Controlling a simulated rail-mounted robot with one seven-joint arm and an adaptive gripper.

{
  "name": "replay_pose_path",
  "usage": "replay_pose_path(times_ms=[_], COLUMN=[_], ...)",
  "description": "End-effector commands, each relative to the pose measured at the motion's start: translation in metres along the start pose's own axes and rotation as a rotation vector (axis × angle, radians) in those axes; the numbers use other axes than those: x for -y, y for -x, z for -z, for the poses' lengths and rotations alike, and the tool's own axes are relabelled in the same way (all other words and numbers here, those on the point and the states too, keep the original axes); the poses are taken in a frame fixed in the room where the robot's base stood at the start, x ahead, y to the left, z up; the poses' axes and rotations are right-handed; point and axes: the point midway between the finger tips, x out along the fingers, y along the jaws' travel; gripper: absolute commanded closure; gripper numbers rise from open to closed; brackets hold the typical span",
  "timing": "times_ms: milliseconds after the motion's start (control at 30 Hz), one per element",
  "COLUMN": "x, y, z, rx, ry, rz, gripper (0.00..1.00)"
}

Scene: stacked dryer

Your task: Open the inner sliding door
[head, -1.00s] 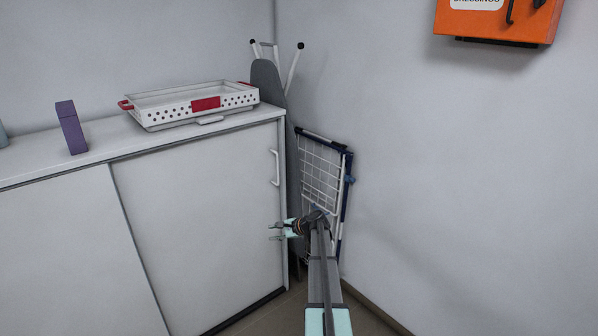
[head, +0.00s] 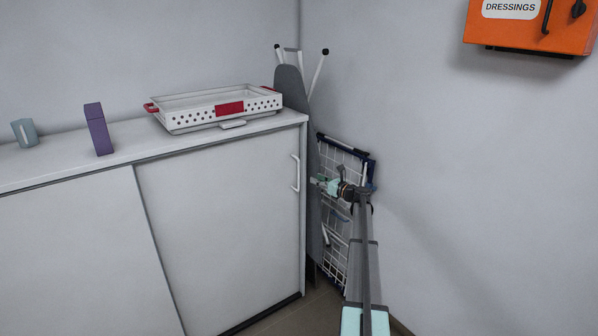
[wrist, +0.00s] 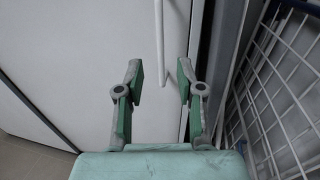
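The white cabinet has a sliding door (head: 225,230) on its right side, with a vertical white bar handle (head: 296,173) near its right edge. A second white panel (head: 75,265) lies to its left. My gripper (head: 318,182) is just right of the handle in the head view. In the wrist view my gripper (wrist: 160,82) is open, its two green-padded fingers apart and pointing at the door. The handle (wrist: 159,45) shows ahead between the fingers, with its lower end near the right finger. I cannot tell whether they touch. Nothing is held.
A drying rack (head: 335,255) and a grey ironing board (head: 290,90) lean in the corner close to my gripper. A white basket (head: 190,112), a purple box (head: 98,130) and a grey-blue cup (head: 25,133) stand on the cabinet top. An orange dressings box (head: 530,30) hangs on the wall.

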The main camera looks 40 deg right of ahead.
Motion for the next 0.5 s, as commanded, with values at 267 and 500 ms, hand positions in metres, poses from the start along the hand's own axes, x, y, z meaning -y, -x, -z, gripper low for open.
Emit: replay_pose_path(times_ms=[267,500], x=[0.002,0.001], y=[-0.059,-0.099], z=[-0.001,-0.001], rx=[0.0,0.0], ry=[-0.001,0.0], rz=[-0.001,-0.001], gripper=[0.63,0.63])
